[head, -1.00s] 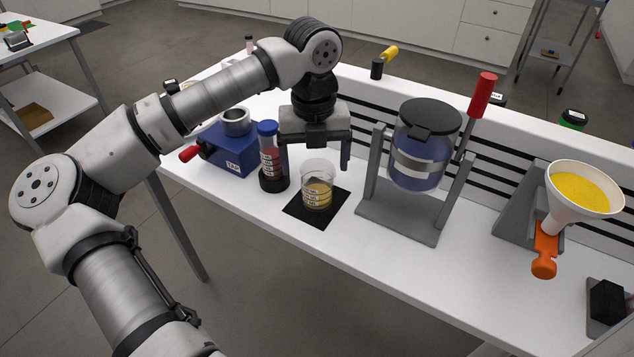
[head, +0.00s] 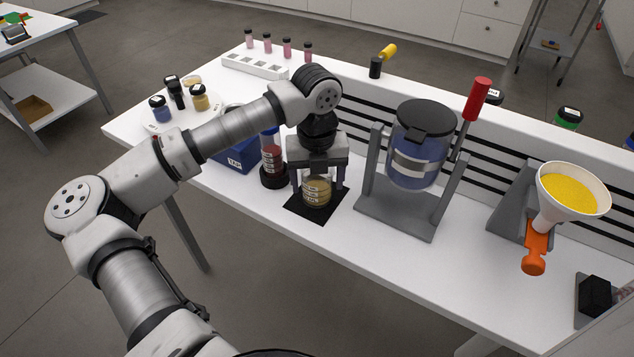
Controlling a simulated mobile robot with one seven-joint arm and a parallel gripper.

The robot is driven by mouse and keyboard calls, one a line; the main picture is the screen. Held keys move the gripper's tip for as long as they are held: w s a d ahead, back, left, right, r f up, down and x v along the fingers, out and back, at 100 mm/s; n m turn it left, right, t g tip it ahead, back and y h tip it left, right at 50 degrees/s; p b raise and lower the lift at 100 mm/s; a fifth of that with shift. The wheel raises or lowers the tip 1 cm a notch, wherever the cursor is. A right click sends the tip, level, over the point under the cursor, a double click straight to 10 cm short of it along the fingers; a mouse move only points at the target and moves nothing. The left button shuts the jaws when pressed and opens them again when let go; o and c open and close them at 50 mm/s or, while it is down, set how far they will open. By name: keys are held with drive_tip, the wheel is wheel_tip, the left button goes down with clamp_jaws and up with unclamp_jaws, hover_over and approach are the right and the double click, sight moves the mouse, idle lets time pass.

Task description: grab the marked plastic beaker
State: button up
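The plastic beaker (head: 317,191) is clear, with white markings on its side and yellowish contents. It stands upright on a black square mat (head: 308,210) near the table's front edge. My gripper (head: 318,183) points straight down over it, with one finger to each side of the beaker. The gripper body hides the beaker's rim. The fingers look nearer together than their full spread, but I cannot tell whether they touch the beaker's walls.
A dark red bottle with a blue cap (head: 272,160) stands close left of my gripper. A grey stand with a blue jar (head: 418,150) is close on the right. A yellow-filled funnel (head: 572,192) is farther right.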

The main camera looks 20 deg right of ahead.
drive_tip(key=c, duration=0.7)
